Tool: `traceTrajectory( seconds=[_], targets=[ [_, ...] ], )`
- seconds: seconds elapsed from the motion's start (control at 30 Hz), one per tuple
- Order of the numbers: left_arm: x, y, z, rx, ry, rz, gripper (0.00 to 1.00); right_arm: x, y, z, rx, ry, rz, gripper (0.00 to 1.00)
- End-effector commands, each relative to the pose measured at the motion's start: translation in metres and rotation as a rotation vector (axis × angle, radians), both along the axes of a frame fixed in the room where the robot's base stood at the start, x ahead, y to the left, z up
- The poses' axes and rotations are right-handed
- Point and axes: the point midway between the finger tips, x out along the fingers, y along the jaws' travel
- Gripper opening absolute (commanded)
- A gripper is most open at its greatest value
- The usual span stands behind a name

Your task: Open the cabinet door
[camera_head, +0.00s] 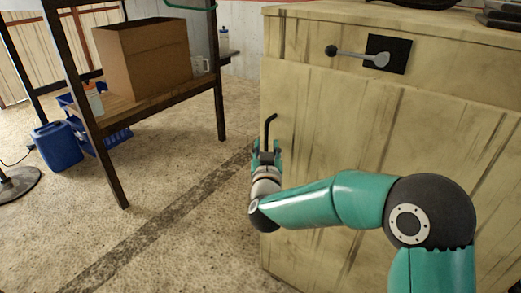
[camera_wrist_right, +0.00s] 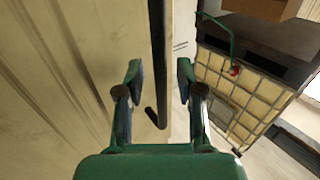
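The cabinet (camera_head: 340,110) is pale worn wood and stands at the right of the head view. Its door front (camera_head: 420,150) looks shut. A dark, hooked bar handle (camera_head: 269,128) rises near the door's left edge. My right gripper (camera_head: 267,150) is at this handle, partly hiding its lower part. In the wrist view the right gripper (camera_wrist_right: 159,80) has its fingers apart, with the dark handle bar (camera_wrist_right: 158,50) between them and gaps on both sides. My left gripper is not in view.
A grey lever on a black plate (camera_head: 389,52) sits at the cabinet's top. A shelf rack (camera_head: 150,105) holding a cardboard box (camera_head: 145,55) stands at left, with a blue canister (camera_head: 57,146) beside it. The floor (camera_head: 190,220) between is clear.

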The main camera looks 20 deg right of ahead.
Motion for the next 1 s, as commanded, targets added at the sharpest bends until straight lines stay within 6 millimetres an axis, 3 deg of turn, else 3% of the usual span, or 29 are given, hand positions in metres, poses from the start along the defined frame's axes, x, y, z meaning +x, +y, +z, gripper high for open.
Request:
traceTrajectory(
  seconds=[0.1, 0.33, 0.63, 0.67, 0.7, 0.8, 1.0],
  targets=[
    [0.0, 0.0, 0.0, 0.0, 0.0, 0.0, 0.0, 0.0, 0.0, 0.0, 0.0, 0.0, 0.0, 0.37],
    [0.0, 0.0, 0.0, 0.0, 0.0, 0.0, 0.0, 0.0, 0.001, 0.0, 0.0, 0.0, 0.001, 0.0],
    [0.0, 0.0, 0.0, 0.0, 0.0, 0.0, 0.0, 0.0, 0.001, 0.0, 0.0, 0.0, 0.0, 0.0],
    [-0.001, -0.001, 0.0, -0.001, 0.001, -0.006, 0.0, 0.0, 0.026, 0.0, -0.001, -0.002, 0.01, 0.0],
    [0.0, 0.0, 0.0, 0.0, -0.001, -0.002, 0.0, 0.0, 0.015, 0.001, -0.001, -0.001, 0.005, 0.0],
    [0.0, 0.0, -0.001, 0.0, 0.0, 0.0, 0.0, -0.001, 0.012, 0.001, -0.002, -0.002, 0.016, 0.0],
    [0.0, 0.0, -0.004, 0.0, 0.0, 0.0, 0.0, -0.01, 0.032, 0.0, -0.001, -0.001, 0.064, 0.0]
  ],
)
